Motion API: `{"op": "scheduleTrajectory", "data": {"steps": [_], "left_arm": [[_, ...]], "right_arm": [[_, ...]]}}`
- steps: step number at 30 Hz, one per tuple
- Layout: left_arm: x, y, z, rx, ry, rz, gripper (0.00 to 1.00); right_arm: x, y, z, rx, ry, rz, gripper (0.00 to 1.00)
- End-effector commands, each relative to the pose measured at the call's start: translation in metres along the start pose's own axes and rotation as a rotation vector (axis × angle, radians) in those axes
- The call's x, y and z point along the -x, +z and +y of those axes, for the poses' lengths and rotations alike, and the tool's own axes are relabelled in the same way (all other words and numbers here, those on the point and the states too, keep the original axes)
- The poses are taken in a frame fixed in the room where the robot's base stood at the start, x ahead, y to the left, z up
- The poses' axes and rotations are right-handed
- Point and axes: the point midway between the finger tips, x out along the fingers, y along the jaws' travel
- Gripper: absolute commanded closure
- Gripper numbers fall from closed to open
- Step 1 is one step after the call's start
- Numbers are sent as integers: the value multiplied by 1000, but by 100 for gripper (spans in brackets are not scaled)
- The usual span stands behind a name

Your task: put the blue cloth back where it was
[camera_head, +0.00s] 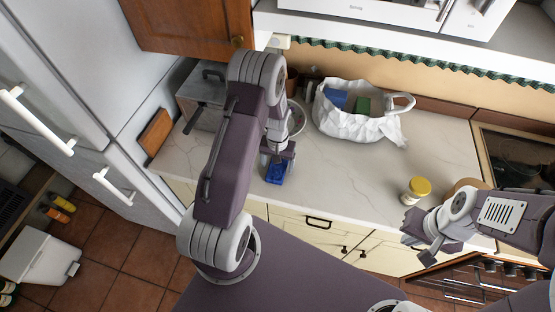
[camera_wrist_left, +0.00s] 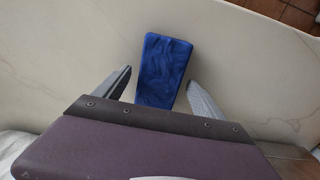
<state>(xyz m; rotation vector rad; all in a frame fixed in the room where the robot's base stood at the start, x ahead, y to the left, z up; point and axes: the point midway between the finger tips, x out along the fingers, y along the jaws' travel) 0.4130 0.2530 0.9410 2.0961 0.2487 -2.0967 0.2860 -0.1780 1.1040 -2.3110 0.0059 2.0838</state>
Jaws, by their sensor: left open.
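The blue cloth (camera_head: 276,174) is a small folded block on the light marble counter (camera_head: 340,185), near its front edge. In the left wrist view the cloth (camera_wrist_left: 164,62) lies flat on the pale surface. My left gripper (camera_wrist_left: 160,80) is open, one finger on each side of the cloth with gaps between; neither finger appears to touch it. In the head view my left gripper (camera_head: 276,158) is partly hidden by its arm. My right gripper (camera_head: 418,248) is open and empty in front of the counter's right part.
A white bag (camera_head: 350,125) with blue and green items inside stands at the back of the counter. A yellow-lidded jar (camera_head: 416,190) is near the front right. A grey metal box (camera_head: 203,92) stands at the back left. The counter's middle is clear.

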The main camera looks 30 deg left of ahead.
Motion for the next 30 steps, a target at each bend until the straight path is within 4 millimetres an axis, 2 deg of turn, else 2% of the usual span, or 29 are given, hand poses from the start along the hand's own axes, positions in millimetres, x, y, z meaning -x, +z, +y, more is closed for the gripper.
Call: {"op": "scheduleTrajectory", "data": {"steps": [5, 12, 15, 18, 23, 26, 30], "left_arm": [[31, -2, 0, 0, 0, 7, 20], [92, -1, 0, 0, 0, 6, 20], [108, -1, 0, 0, 0, 5, 20], [118, 0, 0, 0, 0, 2, 20], [122, 1, 1, -3, 0, 1, 20], [132, 26, 15, -45, 5, 21, 20], [146, 92, 37, -146, 20, 71, 20]], "right_arm": [[-7, 1, 0, 0, 0, 0, 100], [-15, 2, 0, 0, 0, 0, 100], [-17, 2, 0, 0, 0, 0, 100], [-17, 2, 0, 0, 0, 0, 100], [-17, 2, 0, 0, 0, 0, 100], [-17, 2, 0, 0, 0, 0, 100], [-17, 2, 0, 0, 0, 0, 100]]}}
